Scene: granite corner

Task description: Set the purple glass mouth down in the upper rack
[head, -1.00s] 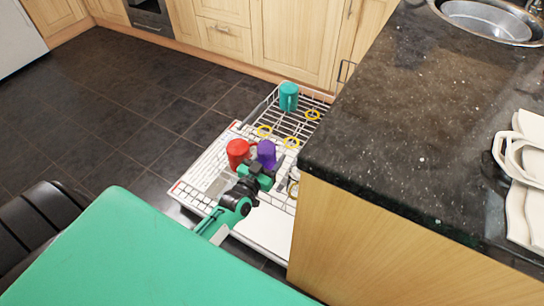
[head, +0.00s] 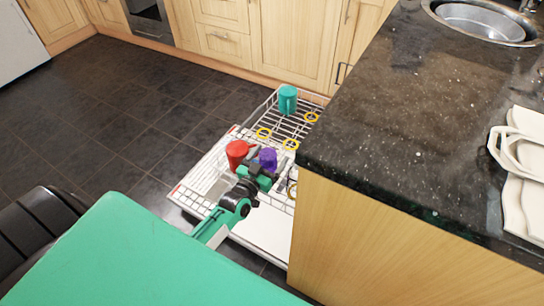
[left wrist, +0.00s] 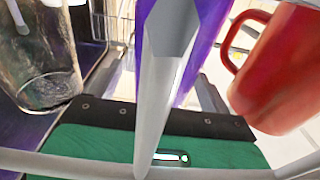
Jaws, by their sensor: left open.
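The purple glass (head: 268,157) stands in the front part of the pulled-out white wire rack (head: 222,165), just right of the red mug. Its lower part is hidden by my left gripper (head: 262,170), which is open close in front of it. In the left wrist view the purple glass (left wrist: 204,45) shows straight ahead, partly behind a pale grey bar. I cannot clearly see which way its mouth faces, or whether the fingers still touch it. My right gripper is not in view.
The red mug (head: 236,153) is close on the left; it shows at right in the wrist view (left wrist: 278,70). A clear glass (left wrist: 45,65) is at left there. A teal mug (head: 288,99) stands at the rack's back, near yellow rings (head: 264,133). The granite counter (head: 420,130) borders the right.

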